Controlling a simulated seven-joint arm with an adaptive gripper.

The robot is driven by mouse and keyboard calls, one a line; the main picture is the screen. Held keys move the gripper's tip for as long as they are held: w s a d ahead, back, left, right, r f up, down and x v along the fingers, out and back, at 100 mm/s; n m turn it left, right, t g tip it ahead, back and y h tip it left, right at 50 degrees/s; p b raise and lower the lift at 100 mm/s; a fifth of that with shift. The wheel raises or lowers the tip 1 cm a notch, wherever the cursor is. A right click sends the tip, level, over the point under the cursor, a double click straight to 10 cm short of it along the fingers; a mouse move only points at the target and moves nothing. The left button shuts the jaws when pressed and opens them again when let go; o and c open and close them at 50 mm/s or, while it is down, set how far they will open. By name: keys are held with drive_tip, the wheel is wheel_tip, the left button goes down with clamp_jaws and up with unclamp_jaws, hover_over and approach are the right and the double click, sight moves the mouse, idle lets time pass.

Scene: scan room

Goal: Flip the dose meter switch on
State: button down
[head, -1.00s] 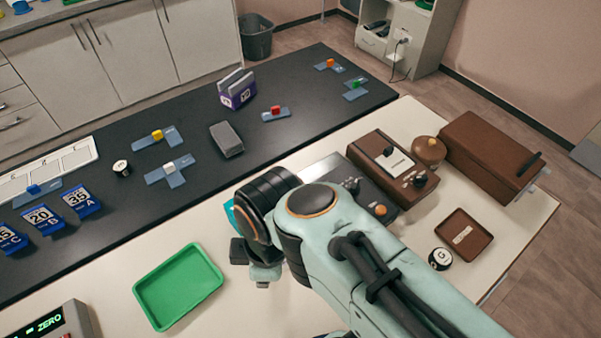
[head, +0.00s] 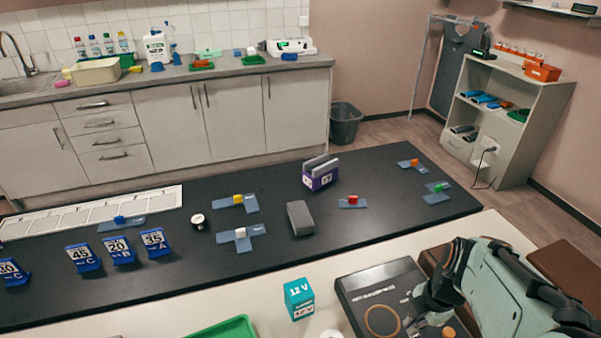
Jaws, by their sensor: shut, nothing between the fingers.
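A dark flat panel (head: 376,284) with small lettering and an orange ring lies on the pale table at the lower right. My gripper (head: 410,318) is low over the panel's right part, shut and empty; whether it touches anything is unclear. Small fittings beside the fingertips are mostly covered by my gripper, so I cannot read any switch position. An orange knob (head: 448,332) shows at the bottom edge, right of the gripper. A brown case (head: 431,258) behind the panel is largely hidden by my arm. I cannot tell which device is the dose meter.
A teal 12 V block (head: 299,299) stands left of the panel, with a green tray (head: 222,331) at the bottom edge. Beyond is a black bench (head: 340,222) with number cards, a grey block (head: 300,219) and a purple holder (head: 320,176). A brown surface (head: 570,264) is at right.

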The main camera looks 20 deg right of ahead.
drive_tip(key=shift+f, duration=0.1)
drive_tip(key=f, duration=0.4)
drive_tip(key=w+f, duration=0.1)
drive_tip(key=f, duration=0.4)
drive_tip(key=w+f, duration=0.1)
drive_tip(key=f, duration=0.3)
drive_tip(key=shift+f, duration=0.35)
drive_tip(key=shift+w+f+g, duration=0.1)
drive_tip(key=shift+f+g, duration=0.15)
drive_tip(key=shift+g, duration=0.05)
drive_tip(key=shift+s+r, duration=0.25)
drive_tip(key=shift+s, duration=0.55)
drive_tip(key=shift+r, duration=0.1)
wheel_tip(320, 180, up, 14)
drive_tip(key=w, duration=0.2)
